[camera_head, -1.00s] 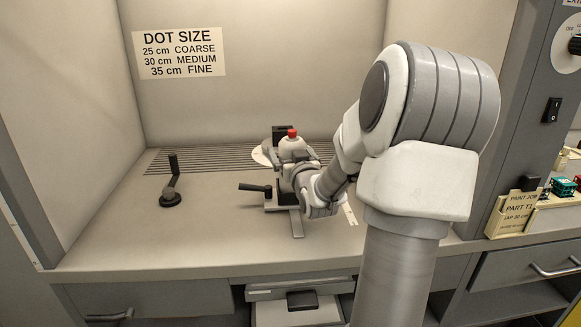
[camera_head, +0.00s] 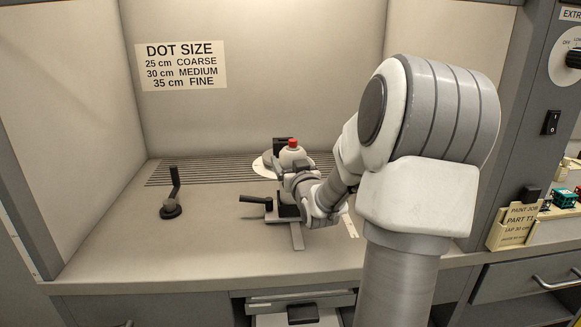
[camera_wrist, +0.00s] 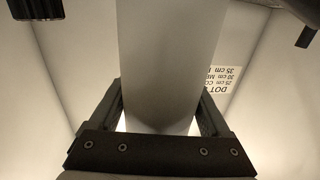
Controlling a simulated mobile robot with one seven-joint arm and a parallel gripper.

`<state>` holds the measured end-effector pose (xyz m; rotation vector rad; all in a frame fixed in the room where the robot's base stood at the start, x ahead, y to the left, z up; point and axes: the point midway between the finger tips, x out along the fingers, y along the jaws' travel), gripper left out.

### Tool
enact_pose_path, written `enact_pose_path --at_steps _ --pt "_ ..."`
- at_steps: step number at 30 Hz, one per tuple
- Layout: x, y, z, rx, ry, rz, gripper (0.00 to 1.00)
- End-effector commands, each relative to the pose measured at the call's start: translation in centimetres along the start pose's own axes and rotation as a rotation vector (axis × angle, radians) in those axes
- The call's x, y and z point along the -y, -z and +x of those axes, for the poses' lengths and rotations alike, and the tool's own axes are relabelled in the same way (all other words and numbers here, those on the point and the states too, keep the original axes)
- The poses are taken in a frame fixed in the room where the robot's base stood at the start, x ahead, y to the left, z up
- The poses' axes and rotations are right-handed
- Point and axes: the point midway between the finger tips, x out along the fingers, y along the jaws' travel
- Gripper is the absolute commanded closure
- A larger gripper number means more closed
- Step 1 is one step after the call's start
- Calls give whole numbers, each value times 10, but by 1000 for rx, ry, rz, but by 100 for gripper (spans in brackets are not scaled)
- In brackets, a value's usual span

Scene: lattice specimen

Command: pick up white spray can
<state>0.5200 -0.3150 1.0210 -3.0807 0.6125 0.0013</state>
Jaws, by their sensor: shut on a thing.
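The white spray can (camera_head: 291,156) with a red cap (camera_head: 293,142) is upright near the back middle of the booth floor, partly hidden by my gripper in the head view. In the wrist view the can's pale body (camera_wrist: 165,60) fills the middle, between the two dark fingers. My gripper (camera_wrist: 163,112) is shut on the can, with a finger on each side. The head view shows my gripper (camera_head: 296,177) around the can's body. The can's lower end is hidden there, so I cannot tell whether it touches what is below.
A sliding stand with a black handle (camera_head: 256,200) is just below the can. A pale disc (camera_head: 264,165) and a dark block lie behind it. A black lever (camera_head: 173,196) stands at left. A slotted grille (camera_head: 210,170) runs along the back. The front left floor is clear.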

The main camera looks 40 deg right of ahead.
Motion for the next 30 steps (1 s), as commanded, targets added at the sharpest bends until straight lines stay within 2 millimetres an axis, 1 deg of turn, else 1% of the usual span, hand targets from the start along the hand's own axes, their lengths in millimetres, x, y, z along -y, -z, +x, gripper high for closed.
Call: enact_pose_path --at_steps 1,5,7,9,18,24,30 --pt "0 9 0 -3 0 -3 81" --pt "0 29 0 -5 1 -5 81" --pt "-1 42 -1 -6 0 -5 81" --pt "-14 48 -11 -4 -5 -5 81" --pt "-60 84 -49 -3 -5 -4 81" --pt "-82 99 -67 -3 -2 -3 81" --pt "-89 103 -74 -1 0 -1 81"
